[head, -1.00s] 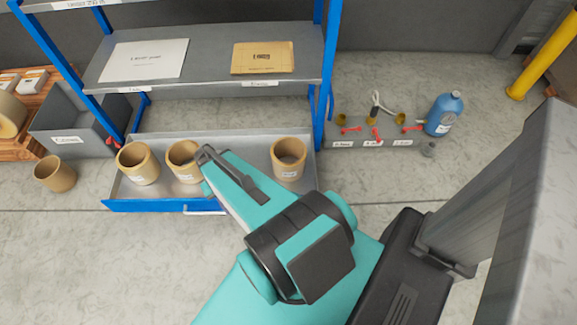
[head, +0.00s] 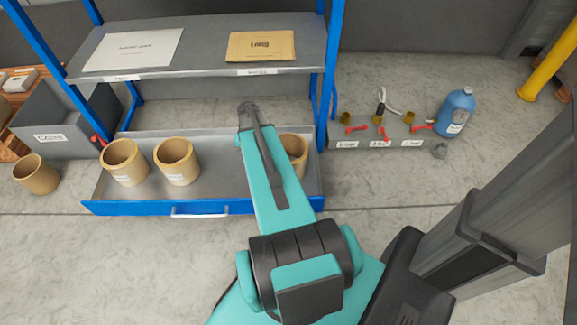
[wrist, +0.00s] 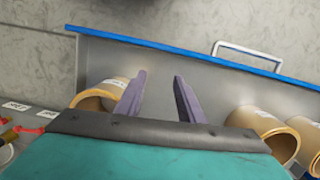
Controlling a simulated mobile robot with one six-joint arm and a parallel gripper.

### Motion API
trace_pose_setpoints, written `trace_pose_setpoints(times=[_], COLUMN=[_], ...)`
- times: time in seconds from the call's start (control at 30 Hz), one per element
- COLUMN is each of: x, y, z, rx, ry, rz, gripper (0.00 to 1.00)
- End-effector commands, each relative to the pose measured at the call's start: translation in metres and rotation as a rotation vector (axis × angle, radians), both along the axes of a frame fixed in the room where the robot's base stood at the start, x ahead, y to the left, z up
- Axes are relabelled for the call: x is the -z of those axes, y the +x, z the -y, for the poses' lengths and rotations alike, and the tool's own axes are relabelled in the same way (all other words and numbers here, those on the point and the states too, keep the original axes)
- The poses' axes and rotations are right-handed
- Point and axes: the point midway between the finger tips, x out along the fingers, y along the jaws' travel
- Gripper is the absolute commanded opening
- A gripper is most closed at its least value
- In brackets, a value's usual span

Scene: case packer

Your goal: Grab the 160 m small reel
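Three tan reels stand in the open blue-fronted drawer (head: 240,184): a left one (head: 124,162), a middle one (head: 176,161) and a right one (head: 297,150), partly hidden by my arm. Their white labels are too small to read, so I cannot tell which is the 160 m small reel. My gripper (head: 247,108) is over the drawer, between the middle and right reels. In the wrist view my gripper (wrist: 159,76) is open and empty. The right reel (wrist: 92,99) lies beside its left finger there, and the others (wrist: 258,119) are at right.
Another tan reel (head: 36,174) stands on the floor left of the drawer, near a grey bin (head: 60,125). The shelf (head: 200,68) above holds a white sheet and a brown envelope. A blue bottle (head: 454,112) stands right, beside a grey rack with red handles (head: 376,146).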

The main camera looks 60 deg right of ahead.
Motion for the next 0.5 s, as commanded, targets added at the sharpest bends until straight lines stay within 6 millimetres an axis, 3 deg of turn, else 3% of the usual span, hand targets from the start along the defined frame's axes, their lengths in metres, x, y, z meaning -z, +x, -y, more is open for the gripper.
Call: trace_pose_setpoints(times=[0.03,0.5], x=[0.012,0.034], y=[-0.001,-0.036], z=[0.015,0.132], rx=[0.027,0.256], ry=[-0.007,-0.071], rz=[0.007,0.059], gripper=[0.35,0.35])
